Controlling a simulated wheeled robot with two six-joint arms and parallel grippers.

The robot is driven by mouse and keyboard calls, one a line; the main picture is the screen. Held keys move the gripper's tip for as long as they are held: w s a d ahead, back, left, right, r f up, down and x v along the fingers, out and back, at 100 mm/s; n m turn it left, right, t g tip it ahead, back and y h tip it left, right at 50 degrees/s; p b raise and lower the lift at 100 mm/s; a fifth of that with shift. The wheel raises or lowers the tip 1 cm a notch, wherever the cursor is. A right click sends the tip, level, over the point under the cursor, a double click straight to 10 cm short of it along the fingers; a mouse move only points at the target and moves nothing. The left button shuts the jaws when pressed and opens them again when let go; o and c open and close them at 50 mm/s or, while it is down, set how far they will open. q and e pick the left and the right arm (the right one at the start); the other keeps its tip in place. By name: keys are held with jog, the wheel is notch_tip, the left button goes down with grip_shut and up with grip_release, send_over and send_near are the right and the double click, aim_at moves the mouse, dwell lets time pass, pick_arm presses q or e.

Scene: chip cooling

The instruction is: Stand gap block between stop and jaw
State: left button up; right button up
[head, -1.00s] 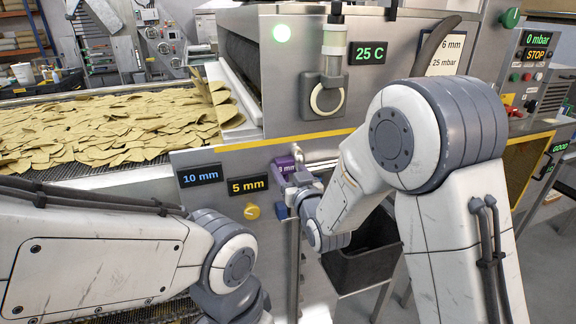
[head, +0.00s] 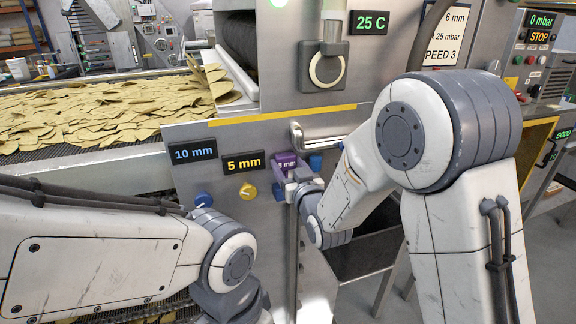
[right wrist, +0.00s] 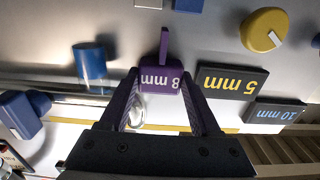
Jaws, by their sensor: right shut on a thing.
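A purple gap block marked 8 mm (head: 284,162) is in front of the steel panel; it also shows in the right wrist view (right wrist: 161,82). My right gripper (right wrist: 160,98) is shut on it, with one dark finger on each side. In the head view the right gripper (head: 298,180) is small and partly behind its own wrist. Blue parts show near the block: a blue cylinder (right wrist: 90,62) and a blue block (right wrist: 22,114) in the right wrist view. I cannot tell which parts are the stop and jaw. My left gripper is out of view; only its arm shows.
Signs for 10 mm (head: 193,150) and 5 mm (head: 243,164) are left of the block, above a blue knob (head: 203,200) and a yellow knob (head: 248,191). A chrome handle (head: 325,134) is above right. A dark bin (head: 362,258) stands below. Chips (head: 110,110) cover the belt.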

jog(key=shift+f+b, duration=0.15)
jog(key=shift+b, duration=0.7)
dwell(1.7)
jog(key=shift+f+b, duration=2.35)
jog(key=shift+b, duration=0.15)
jog(key=o, duration=1.4)
jog(key=shift+o, duration=0.2)
jog(key=b+v, duration=0.8)
jog(key=v, duration=0.2)
jog(key=shift+s, duration=0.2)
jog(key=shift+d+r, duration=0.1)
